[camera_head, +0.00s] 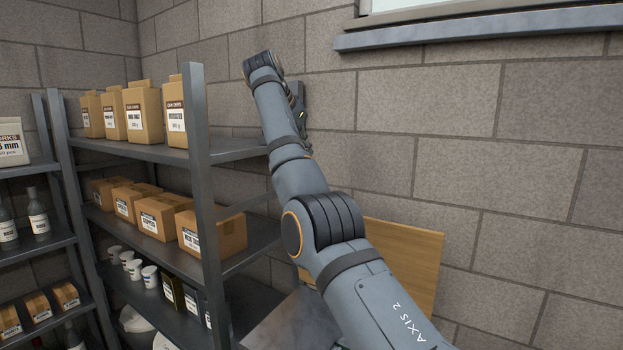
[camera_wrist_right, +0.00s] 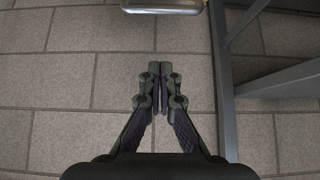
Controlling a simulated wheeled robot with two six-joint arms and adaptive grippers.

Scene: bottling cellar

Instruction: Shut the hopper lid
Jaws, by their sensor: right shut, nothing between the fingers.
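A tan wood-coloured panel (camera_head: 405,262) stands raised near the wall, partly hidden behind my right arm. It may be the hopper lid, but no hinge or handle shows clearly. A grey metal surface (camera_head: 285,325) lies below it, cut off by the arm and the picture edge; I cannot tell whether it is the hopper. My right gripper (camera_wrist_right: 160,68) is shut and empty in the right wrist view. In the head view it is mostly hidden behind its own wrist, high above the panel by the wall. My left gripper is not in view.
A grey metal shelf (camera_head: 204,190) with cartons (camera_head: 152,215) and paper bags (camera_head: 146,112) stands left of my right arm. A window sill (camera_head: 480,26) juts out at the upper right. A pale, metal-rimmed thing (camera_wrist_right: 162,5) shows at the wrist view's top edge. The wall's right side is bare.

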